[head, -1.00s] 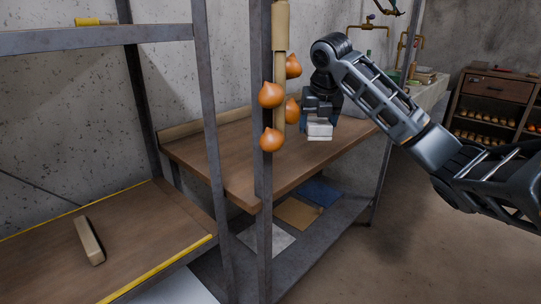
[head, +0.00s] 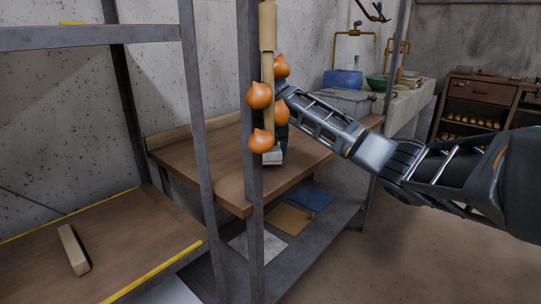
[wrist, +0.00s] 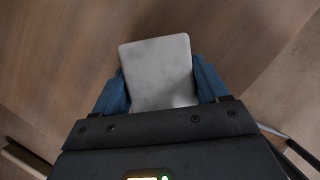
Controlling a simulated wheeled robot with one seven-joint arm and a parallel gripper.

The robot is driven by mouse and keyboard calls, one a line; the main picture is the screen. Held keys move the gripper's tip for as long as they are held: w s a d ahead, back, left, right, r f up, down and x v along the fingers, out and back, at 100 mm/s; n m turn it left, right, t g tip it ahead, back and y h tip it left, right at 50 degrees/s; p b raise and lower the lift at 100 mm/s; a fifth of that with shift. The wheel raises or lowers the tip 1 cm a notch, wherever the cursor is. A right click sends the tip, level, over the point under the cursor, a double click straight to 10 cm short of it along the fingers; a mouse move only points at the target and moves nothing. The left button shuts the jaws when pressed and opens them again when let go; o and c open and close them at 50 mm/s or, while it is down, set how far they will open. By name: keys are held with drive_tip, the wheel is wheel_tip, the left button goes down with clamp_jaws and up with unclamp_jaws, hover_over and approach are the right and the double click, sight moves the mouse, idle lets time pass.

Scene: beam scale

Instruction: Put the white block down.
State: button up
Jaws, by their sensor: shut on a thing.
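The white block (wrist: 158,72) is a pale, flat-faced piece between the two blue fingers of my gripper (wrist: 161,88) in the wrist view. The gripper is shut on it. In the head view the white block (head: 272,157) shows over the wooden worktop (head: 225,165), just right of the metal post. I cannot tell whether it touches the wood or hangs slightly above it.
A wooden bar (head: 73,250) lies on the left shelf. A grey case (head: 345,101) and a blue box (head: 343,79) stand behind. The worktop's right front is clear.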

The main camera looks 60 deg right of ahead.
drive_tip(key=shift+f, duration=0.6)
drive_tip(key=shift+f, duration=0.3)
drive_tip(key=shift+s+a+f, duration=0.1)
drive_tip(key=shift+f, duration=0.35)
drive_tip(key=o, duration=1)
drive_tip(key=shift+f, duration=0.2)
drive_tip(key=shift+s, duration=0.1)
drive_tip(key=shift+d+r, duration=0.2)
drive_tip(key=shift+r, duration=0.3)
drive_tip(key=v, duration=0.4)
drive_tip(key=p+v, duration=0.1)
drive_tip(key=v, duration=0.3)
drive_tip(key=shift+w+r, duration=0.2)
drive_tip(key=shift+r, duration=0.05)
